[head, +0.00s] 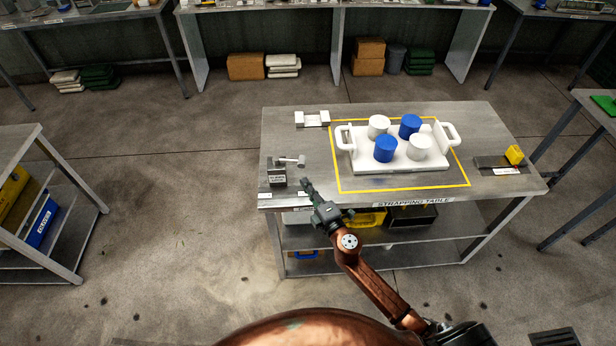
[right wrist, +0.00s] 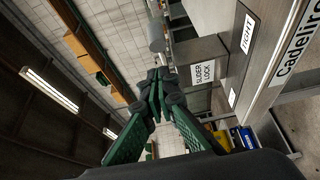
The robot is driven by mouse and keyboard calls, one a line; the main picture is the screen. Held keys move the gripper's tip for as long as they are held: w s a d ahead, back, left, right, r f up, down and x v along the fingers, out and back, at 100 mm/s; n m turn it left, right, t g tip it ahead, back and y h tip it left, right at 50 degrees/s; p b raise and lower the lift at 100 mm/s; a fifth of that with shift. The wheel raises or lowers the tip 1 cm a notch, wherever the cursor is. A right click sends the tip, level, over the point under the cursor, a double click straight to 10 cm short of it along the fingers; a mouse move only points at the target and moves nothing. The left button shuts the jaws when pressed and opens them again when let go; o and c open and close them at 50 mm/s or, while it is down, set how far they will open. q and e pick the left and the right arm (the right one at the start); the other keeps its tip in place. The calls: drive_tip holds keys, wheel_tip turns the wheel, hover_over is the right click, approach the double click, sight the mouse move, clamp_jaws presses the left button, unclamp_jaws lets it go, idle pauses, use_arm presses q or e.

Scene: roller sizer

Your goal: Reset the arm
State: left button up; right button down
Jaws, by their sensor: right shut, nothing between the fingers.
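My right arm reaches up from the bottom right of the head view. Its gripper (head: 307,186) is at the front left edge of the strapping table (head: 310,150), just right of a small dark block (head: 277,178) with a white label. In the right wrist view the fingers (right wrist: 157,90) are shut and empty. The block reading "SLIDER LOCK" (right wrist: 203,73) shows there beyond the fingertips, with no clear contact. A light grey handle-like piece (head: 291,161) lies behind the block. My left gripper is not in view.
A white tray (head: 345,160) with two handles holds white and blue cylinders inside a yellow outline on the table. A white bracket (head: 312,119) is at the back left, a yellow piece (head: 514,155) at the right. Open floor (head: 180,170) lies left of the table.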

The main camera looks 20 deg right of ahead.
drive_tip(key=s+d, duration=0.3)
drive_tip(key=s, duration=0.4)
drive_tip(key=shift+s+f+b, duration=0.15)
drive_tip(key=shift+s+b, duration=0.15)
drive_tip(key=shift+b, duration=0.1)
drive_tip(key=shift+d, duration=0.1)
